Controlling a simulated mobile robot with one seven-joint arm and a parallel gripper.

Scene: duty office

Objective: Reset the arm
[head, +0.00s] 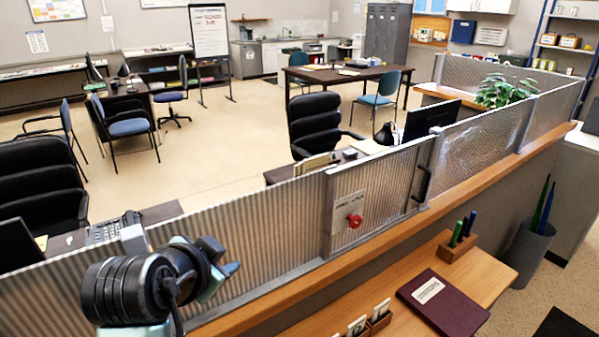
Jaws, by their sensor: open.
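My arm is folded at the lower left of the head view. My gripper (222,264) is at its end, pointing right in front of the ribbed glass partition (265,232). It is open, and I see nothing between its fingers. The arm's lower part is cut off by the bottom edge of the picture.
A wooden counter (490,270) at the lower right bears a dark red book (443,303), a pen holder (459,247) and a card box (378,322). A red knob (354,220) sits on the partition. Desks, chairs and open floor (235,150) lie beyond.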

